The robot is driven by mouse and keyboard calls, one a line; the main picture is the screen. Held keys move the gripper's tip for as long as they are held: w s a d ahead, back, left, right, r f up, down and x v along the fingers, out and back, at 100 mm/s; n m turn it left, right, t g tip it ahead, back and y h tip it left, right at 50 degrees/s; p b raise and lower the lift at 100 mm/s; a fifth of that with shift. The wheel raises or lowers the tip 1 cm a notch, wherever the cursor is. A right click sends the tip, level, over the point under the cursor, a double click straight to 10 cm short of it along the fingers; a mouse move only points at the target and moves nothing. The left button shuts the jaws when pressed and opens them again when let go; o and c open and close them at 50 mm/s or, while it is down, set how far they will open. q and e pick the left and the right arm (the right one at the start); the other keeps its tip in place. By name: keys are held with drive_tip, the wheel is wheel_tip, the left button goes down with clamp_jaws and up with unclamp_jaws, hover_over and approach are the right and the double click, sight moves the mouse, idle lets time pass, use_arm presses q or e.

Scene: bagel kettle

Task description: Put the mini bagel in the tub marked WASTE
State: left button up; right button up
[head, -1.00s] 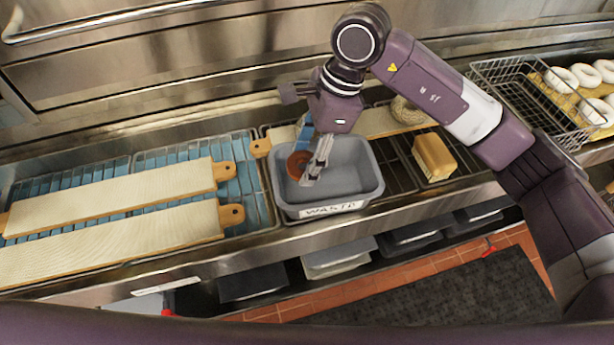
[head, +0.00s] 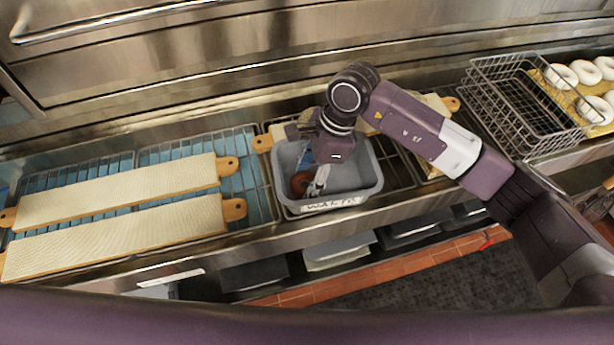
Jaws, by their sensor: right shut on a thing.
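The grey tub marked WASTE (head: 366,178) stands on the wire rack in the middle, its white label facing me. My right gripper (head: 308,184) reaches down into the tub from above. It is shut on the brown mini bagel (head: 299,184), which is inside the tub's walls near its left side. The fingers and wrist partly hide the bagel, and I cannot tell whether it touches the tub's floor. My left gripper is not in view.
Two long pale boards (head: 120,192) lie on the rack at the left. A wire basket (head: 515,110) and a tray of white-topped rings (head: 590,100) are at the right. Another board lies behind the tub. Dark bins sit on the shelf below.

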drive_tip(key=o, duration=1.1)
drive_tip(key=shift+f, duration=0.1)
drive_tip(key=shift+w+d+r, duration=0.15)
drive_tip(key=shift+r, duration=0.25)
drive_tip(key=b+v, duration=0.3)
drive_tip(key=v, duration=0.8)
drive_tip(key=shift+r+b, duration=0.25)
drive_tip(key=shift+b, duration=0.1)
